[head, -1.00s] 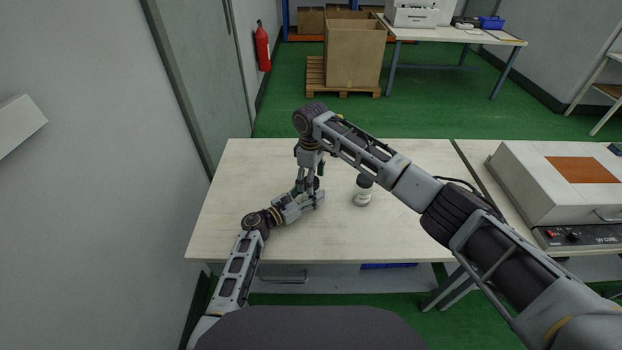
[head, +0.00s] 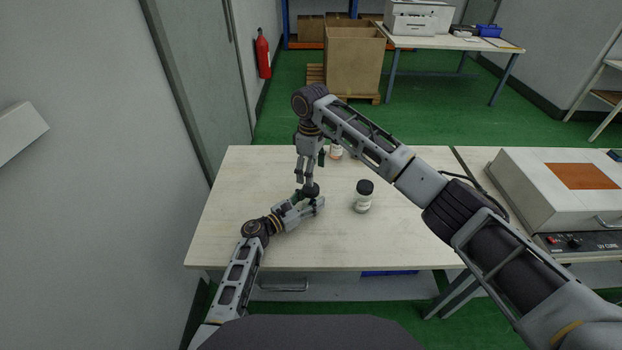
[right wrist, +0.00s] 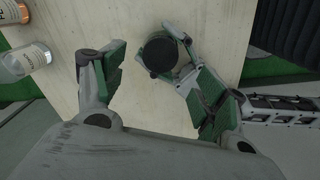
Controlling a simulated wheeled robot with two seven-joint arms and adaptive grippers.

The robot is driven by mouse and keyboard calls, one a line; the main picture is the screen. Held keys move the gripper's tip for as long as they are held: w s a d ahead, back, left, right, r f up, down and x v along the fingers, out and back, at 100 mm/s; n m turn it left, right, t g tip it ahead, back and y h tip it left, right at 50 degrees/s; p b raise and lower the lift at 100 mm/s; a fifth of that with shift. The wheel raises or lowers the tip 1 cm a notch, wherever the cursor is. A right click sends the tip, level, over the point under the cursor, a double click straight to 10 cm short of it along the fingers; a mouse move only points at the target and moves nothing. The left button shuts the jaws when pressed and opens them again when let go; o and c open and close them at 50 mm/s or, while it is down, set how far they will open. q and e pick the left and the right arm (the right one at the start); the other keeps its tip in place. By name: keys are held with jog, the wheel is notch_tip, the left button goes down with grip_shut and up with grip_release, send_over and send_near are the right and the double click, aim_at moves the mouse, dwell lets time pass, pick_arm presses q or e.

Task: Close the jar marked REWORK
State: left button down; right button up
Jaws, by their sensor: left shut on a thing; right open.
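My left gripper (head: 308,205) is shut on a jar, mostly hidden by its fingers, low over the table. A black lid (head: 310,190) shows at the top of that jar; whether it is fully seated I cannot tell. The round black lid also shows in the right wrist view (right wrist: 160,53). My right gripper (head: 304,181) points down just above the lid, open, its fingers (right wrist: 153,70) apart and holding nothing. The held jar's label is hidden, so I cannot read REWORK.
A black-lidded jar (head: 363,197) stands upright to the right on the table (head: 240,185). A grey box with an orange panel (head: 560,185) is at right. The table's left side is clear.

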jog(key=shift+r, duration=2.55)
pick_arm(q)
jog(key=shift+c, duration=2.4)
grip_release()
jog(key=shift+v, duration=6)
